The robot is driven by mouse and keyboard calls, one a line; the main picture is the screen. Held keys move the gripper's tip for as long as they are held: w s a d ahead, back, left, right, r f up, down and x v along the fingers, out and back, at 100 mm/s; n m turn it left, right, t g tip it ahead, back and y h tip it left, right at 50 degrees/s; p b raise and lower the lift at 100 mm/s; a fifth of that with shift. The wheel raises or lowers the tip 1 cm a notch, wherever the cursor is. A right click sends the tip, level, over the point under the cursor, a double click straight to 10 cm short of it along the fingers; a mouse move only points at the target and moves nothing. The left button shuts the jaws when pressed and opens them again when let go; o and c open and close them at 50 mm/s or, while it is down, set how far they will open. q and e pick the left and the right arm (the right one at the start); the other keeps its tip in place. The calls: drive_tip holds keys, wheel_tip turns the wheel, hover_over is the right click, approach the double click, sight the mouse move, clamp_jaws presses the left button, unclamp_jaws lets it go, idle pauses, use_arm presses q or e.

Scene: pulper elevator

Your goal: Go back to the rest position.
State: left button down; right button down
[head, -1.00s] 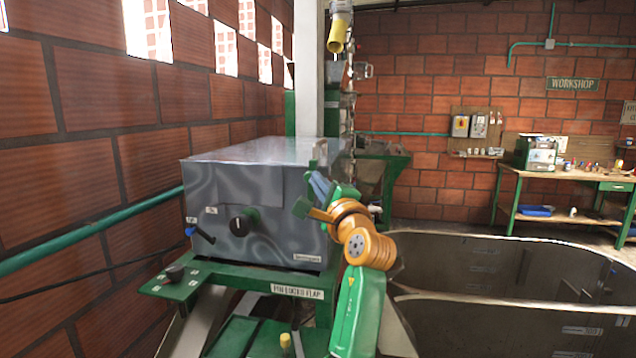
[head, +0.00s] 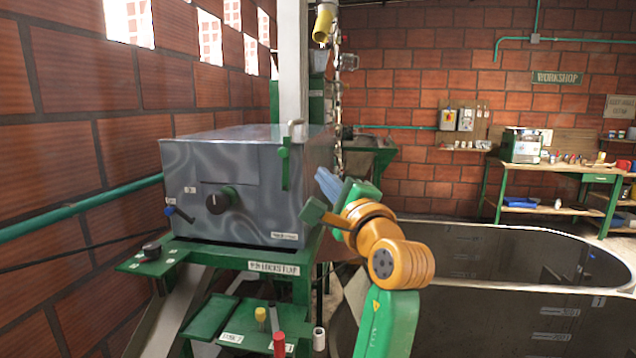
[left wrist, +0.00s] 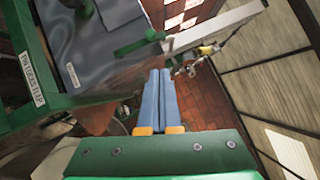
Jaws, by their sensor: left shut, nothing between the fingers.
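My left gripper (head: 326,184) is to the right of the grey metal machine box (head: 240,190), near its right front edge. Its blue fingers lie together and hold nothing. In the left wrist view the shut fingers (left wrist: 159,98) point toward the brick floor, with the box (left wrist: 90,45) to their left. The orange and green arm links are mine. My right gripper shows in neither view.
The green stand (head: 240,256) carries the box. Below it are a yellow knob (head: 260,315) and a red knob (head: 279,342). A large oval tank (head: 500,275) fills the right. A pale post (head: 293,70) rises behind the box. A workbench (head: 555,172) stands at the back right.

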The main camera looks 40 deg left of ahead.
use_arm(q)
drive_tip(key=w+d+f+m+t+h, duration=0.2)
drive_tip(key=w+d+f+m+h, duration=0.15)
drive_tip(key=w+f, duration=0.45)
drive_tip(key=w+d+f+m+t+h, duration=0.2)
drive_tip(key=w+d+f+h, duration=0.2)
drive_tip(key=f, duration=0.9)
drive_tip(key=d+f+g+h, duration=0.1)
drive_tip(key=d+f+h, duration=0.1)
drive_tip(key=f, duration=0.7)
drive_tip(key=d+f+h, duration=0.1)
drive_tip(key=f+h, duration=0.2)
drive_tip(key=f, duration=0.6)
drive_tip(key=s+d+f+n+g+h, duration=0.2)
drive_tip(key=s+d+f+g, duration=0.1)
drive_tip(key=s+f, duration=0.95)
drive_tip(key=s+d+f+n+g+h, duration=0.25)
drive_tip(key=s+f, duration=0.65)
drive_tip(key=f, duration=0.6)
drive_tip(key=s+f+n+g, duration=0.2)
drive_tip(key=s+f, duration=0.3)
drive_tip(key=s, duration=0.9)
drive_tip(key=s+f+n+g+h, duration=0.1)
drive_tip(key=s+f+n+g, duration=0.2)
drive_tip(key=s, duration=1.1)
drive_tip(key=shift+d+f+n+g, duration=0.15)
drive_tip(key=shift+f+n+g, duration=0.2)
drive_tip(key=shift+f+n, duration=0.7)
drive_tip(key=shift+r, duration=0.15)
